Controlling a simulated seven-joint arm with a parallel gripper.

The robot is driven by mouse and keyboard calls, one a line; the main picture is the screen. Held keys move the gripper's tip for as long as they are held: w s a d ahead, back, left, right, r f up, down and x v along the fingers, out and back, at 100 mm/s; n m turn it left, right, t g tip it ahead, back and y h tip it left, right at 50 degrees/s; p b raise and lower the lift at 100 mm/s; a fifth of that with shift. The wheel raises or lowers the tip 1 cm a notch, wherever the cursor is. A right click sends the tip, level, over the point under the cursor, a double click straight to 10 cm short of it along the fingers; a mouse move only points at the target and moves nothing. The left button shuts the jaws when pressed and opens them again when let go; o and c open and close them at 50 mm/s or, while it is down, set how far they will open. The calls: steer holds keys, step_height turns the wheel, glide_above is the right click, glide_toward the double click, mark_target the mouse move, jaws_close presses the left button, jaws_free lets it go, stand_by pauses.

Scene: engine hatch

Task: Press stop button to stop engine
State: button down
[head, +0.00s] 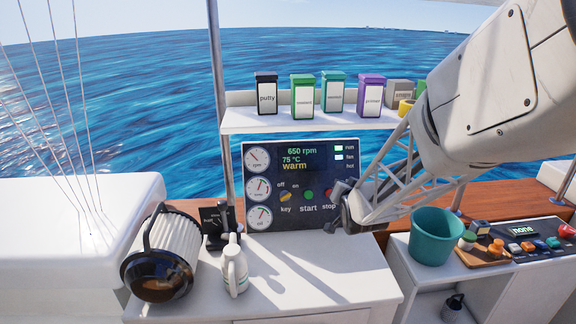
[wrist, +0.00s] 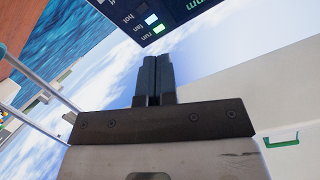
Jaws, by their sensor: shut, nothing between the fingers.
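The dark engine panel (head: 262,216) stands upright behind the white counter in the head view. Its display (head: 300,158) reads 650 rpm, 75 °C and warm. The red stop button (head: 328,193) sits at the lower right, beside the green start button (head: 308,195) and the yellow key switch (head: 285,197). My gripper (head: 335,190) is at the panel's lower right, close to the stop button; I cannot tell whether it touches. In the wrist view my gripper (wrist: 153,62) is shut and empty. The panel's lit run and fan lamps (wrist: 154,25) show beyond it; the stop button is not visible there.
A shelf (head: 300,122) with several labelled tins runs above the panel. A lantern-like item (head: 175,245) and a white jug (head: 235,268) stand left on the counter (head: 320,280). A teal bucket (head: 436,238) and a control board (head: 535,240) are at right.

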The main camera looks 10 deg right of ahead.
steer(key=w+d+f+m+t+y, duration=0.1)
steer(key=w+d+f+m+t, duration=0.1)
steer(key=w+f+t, duration=0.4)
steer(key=shift+f+t+y, duration=0.4)
steer(key=shift+f+t, duration=0.2)
steer(key=shift+f, duration=0.75)
steer(key=shift+w, duration=0.15)
steer(key=w+f, duration=0.3)
steer(key=w, duration=0.4)
steer(key=shift+w+f, duration=0.35)
steer(key=shift+f, duration=0.05)
